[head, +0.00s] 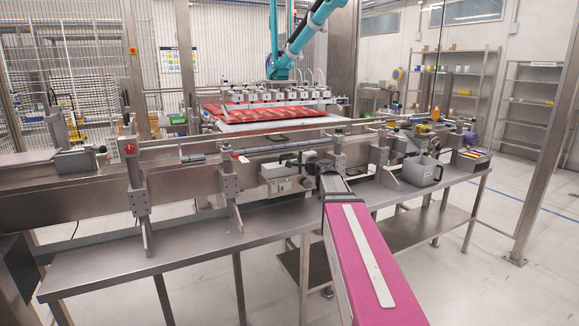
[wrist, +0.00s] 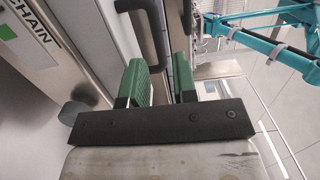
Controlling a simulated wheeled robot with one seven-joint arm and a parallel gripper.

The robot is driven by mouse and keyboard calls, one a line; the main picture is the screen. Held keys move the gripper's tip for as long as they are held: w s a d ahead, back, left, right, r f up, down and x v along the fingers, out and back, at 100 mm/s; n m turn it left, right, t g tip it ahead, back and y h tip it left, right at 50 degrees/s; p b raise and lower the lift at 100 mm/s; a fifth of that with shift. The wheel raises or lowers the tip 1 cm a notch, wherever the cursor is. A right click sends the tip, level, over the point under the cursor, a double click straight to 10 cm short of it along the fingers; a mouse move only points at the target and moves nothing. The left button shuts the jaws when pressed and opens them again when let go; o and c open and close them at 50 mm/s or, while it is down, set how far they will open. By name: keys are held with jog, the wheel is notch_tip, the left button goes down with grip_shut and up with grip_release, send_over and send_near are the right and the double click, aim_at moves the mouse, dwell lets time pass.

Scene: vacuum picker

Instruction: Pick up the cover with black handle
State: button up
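In the wrist view, a black bar handle (wrist: 151,32) stands on a smooth metal cover (wrist: 103,32). My gripper (wrist: 162,76) has two green-padded fingers, set apart with a gap between them. The handle's near end lies by the fingertips, close to the left finger; I cannot tell whether it touches or is between the pads. Nothing is clamped. In the head view, my gripper (head: 325,162) is over the middle of the conveyor frame, at the end of my magenta arm. The cover and handle are hard to make out there, partly hidden by my gripper.
A box marked "CHAIN" (wrist: 28,38) is left of the cover in the wrist view. A steel bench (head: 165,252) runs below the conveyor. A grey jug (head: 421,171) stands at right. A teal robot arm (head: 300,35) hangs beyond, over a red sheet (head: 262,117).

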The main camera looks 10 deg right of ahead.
aim_at(290, 155)
jog(key=x, duration=0.7)
jog(key=shift+w+d+f, duration=0.1)
jog(key=shift+d+f, duration=0.05)
grip_shut()
